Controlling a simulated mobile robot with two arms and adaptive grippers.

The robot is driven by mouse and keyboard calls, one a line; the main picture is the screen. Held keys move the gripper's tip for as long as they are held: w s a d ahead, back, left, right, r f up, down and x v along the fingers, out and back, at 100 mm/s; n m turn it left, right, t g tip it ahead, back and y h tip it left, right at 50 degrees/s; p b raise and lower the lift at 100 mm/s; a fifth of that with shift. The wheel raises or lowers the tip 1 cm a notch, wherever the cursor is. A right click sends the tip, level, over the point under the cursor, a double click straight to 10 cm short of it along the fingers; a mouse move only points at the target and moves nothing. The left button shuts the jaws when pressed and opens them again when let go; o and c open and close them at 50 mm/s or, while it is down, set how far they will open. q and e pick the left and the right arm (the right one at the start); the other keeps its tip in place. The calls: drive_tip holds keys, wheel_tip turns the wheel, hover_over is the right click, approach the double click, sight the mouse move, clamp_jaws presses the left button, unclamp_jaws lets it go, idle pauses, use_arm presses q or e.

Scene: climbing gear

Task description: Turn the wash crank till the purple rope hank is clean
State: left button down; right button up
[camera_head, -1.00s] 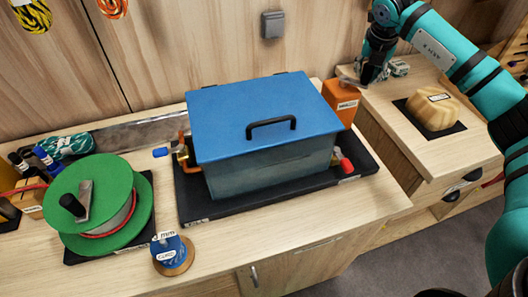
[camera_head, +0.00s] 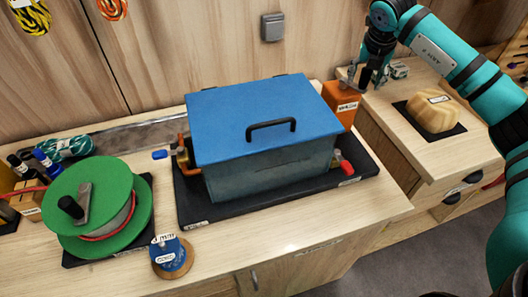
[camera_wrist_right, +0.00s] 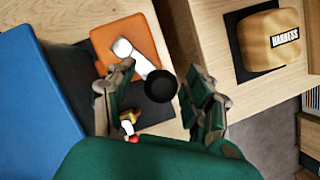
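The wash tub (camera_head: 270,175) stands on a black base with its blue lid (camera_head: 255,112) closed. An orange box (camera_head: 340,98) stands at its back right corner. In the right wrist view, a light grey crank arm (camera_wrist_right: 135,55) with a black knob (camera_wrist_right: 162,86) shows over the orange box (camera_wrist_right: 108,38). My right gripper (camera_head: 365,80) is by this box; in its wrist view the open fingers (camera_wrist_right: 162,98) are apart on both sides of the knob. The purple rope hank is not visible; the closed tub hides its inside. My left gripper is not in view.
A green reel (camera_head: 92,205) with its own crank and a small blue spool (camera_head: 172,257) stand on the counter at left. A tan harness block (camera_head: 433,112) sits on a black mat at right. A red-handled tap (camera_head: 346,167) sticks out of the tub's right side.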

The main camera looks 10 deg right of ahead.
drive_tip(key=shift+r, duration=0.1)
drive_tip(key=v, duration=1.2)
drive_tip(key=shift+a, duration=0.1)
